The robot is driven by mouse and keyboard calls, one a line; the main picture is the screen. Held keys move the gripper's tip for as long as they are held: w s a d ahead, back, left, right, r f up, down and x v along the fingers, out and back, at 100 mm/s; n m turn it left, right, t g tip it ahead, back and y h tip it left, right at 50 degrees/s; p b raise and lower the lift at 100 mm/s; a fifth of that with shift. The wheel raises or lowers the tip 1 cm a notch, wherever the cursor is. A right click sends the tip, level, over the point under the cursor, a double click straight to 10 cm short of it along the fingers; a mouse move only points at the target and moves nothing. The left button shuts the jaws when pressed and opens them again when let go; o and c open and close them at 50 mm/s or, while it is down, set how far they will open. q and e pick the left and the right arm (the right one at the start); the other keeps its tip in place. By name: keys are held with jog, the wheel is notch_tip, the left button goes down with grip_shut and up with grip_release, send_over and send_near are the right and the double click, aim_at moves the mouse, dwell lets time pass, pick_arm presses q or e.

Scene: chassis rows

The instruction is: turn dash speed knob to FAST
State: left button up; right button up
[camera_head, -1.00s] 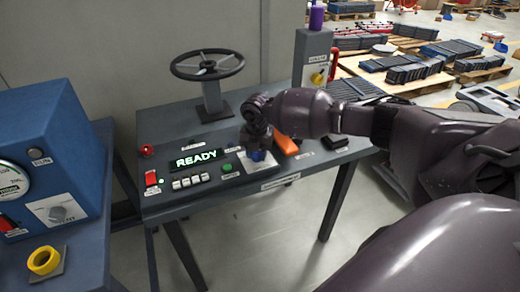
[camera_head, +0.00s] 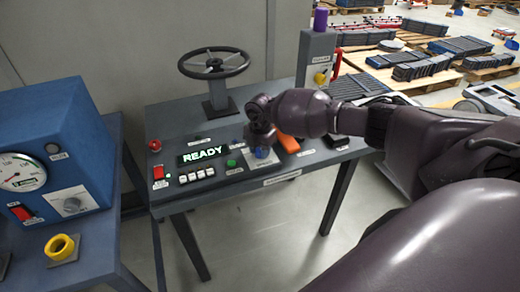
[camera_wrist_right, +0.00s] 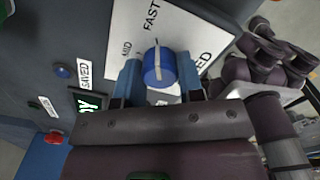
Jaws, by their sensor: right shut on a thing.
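The dash speed knob is a round blue knob (camera_wrist_right: 158,68) on a white plate (camera_wrist_right: 120,38) with the words FAST and MID; a third word is partly hidden. In the head view the knob (camera_head: 262,154) sits at the front of the grey dash console (camera_head: 235,130). My right gripper (camera_wrist_right: 160,80) is shut on the knob, one blue finger on each side of it. In the head view my right gripper (camera_head: 261,146) covers part of the knob and plate. My left gripper is not in view.
A lit READY display (camera_head: 203,153), white buttons (camera_head: 197,175) and a green button (camera_head: 231,163) lie left of the knob. An orange item (camera_head: 289,143) lies close on its right. A steering wheel (camera_head: 213,63) stands behind. A blue gauge box (camera_head: 50,150) is at left.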

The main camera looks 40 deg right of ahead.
jog(key=o, duration=0.9)
notch_tip(320, 180, up, 11)
jog(key=shift+f+p, duration=0.1)
jog(key=shift+p, duration=0.4)
